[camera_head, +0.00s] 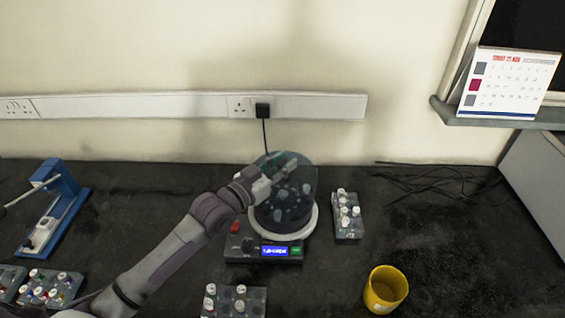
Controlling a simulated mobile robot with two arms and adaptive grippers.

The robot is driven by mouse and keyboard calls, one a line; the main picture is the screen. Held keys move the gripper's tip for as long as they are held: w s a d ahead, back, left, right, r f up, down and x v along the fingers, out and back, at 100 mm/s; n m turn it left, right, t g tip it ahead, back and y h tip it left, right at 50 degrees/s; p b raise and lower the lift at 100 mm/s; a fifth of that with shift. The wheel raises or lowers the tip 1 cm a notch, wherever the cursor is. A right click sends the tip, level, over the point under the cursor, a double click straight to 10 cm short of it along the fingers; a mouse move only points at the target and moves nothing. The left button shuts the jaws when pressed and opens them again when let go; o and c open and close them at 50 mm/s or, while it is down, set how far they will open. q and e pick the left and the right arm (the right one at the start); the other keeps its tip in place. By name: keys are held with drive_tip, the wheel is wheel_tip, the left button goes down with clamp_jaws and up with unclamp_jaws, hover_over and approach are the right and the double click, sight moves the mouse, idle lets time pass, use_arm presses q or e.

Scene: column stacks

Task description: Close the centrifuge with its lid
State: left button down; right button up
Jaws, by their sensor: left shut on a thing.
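The centrifuge (236,248) stands on the dark bench at the centre, with a lit blue display, a red knob and a pale round rim. Its dark, see-through lid (306,182) shows over and behind the round bowl. White-capped tubes show through or inside the bowl; how far the lid stands from the rim is hard to tell. My left gripper (282,174) is at the lid, shut on it, with the arm reaching in from the lower left. The arm hides the left part of the bowl. My right gripper is not in view.
A tube rack (348,226) stands close right of the centrifuge, and another rack (252,304) is in front. A yellow mug (386,290) is at front right. A blue device (70,190) and more racks are at left. A black cable runs behind.

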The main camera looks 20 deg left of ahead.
use_arm(q)
drive_tip(key=shift+f, duration=0.1)
drive_tip(key=shift+f+b, duration=2.25)
drive_tip(key=shift+f, duration=1.05)
drive_tip(key=shift+c, duration=1.6)
unclamp_jaws()
drive_tip(key=shift+r, duration=0.15)
drive_tip(key=shift+r+p, duration=2.9)
drive_tip(key=shift+r, duration=0.05)
drive_tip(key=shift+f, duration=0.15)
